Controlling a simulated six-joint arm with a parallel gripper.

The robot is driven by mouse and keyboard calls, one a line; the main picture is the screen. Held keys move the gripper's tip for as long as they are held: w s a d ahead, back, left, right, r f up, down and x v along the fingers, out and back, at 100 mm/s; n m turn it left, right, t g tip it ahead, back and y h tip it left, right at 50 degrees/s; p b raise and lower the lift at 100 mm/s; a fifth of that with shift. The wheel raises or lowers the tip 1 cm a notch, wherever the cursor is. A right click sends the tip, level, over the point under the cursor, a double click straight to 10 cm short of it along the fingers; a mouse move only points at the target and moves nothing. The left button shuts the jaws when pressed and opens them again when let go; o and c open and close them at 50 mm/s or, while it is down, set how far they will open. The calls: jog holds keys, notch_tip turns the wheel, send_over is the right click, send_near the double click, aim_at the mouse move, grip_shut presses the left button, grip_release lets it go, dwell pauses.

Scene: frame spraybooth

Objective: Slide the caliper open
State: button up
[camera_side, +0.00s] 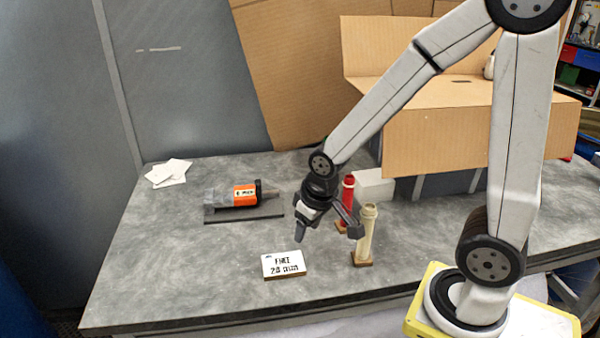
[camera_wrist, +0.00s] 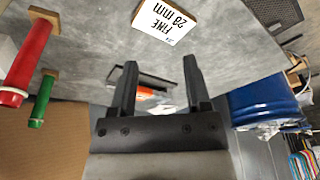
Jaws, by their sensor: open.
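An orange and grey tool (camera_side: 244,195), which I take to be the caliper, lies on a dark flat base (camera_side: 262,213) at the left of the table in the side view. It has a small label and a thin tip pointing right. Whether it is open is too small to tell. In the wrist view, a bit of its orange (camera_wrist: 146,91) shows between my fingers, partly hidden by them. My gripper (camera_side: 328,230) is open and empty, above the table to the right of the tool and apart from it. Its two fingers also show in the wrist view (camera_wrist: 160,62).
The wrist view shows a green post (camera_wrist: 41,100). Papers (camera_side: 168,172) lie back left.

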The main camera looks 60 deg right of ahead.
jog(key=w+d+m+h, duration=0.1)
jog(key=w+d+m, duration=0.4)
jog(key=w, duration=0.9)
jog(key=m+h, duration=0.2)
jog(key=m, duration=0.1)
send_over(258, 182)
jog(key=s+a, duration=0.2)
jog(key=shift+w+f, duration=0.1)
jog(key=shift+f, duration=0.4)
jog(key=shift+d+f, duration=0.1)
jog(key=shift+f, duration=0.05)
jog(key=shift+x, duration=3.75)
jog(key=shift+w, duration=0.15)
grip_shut()
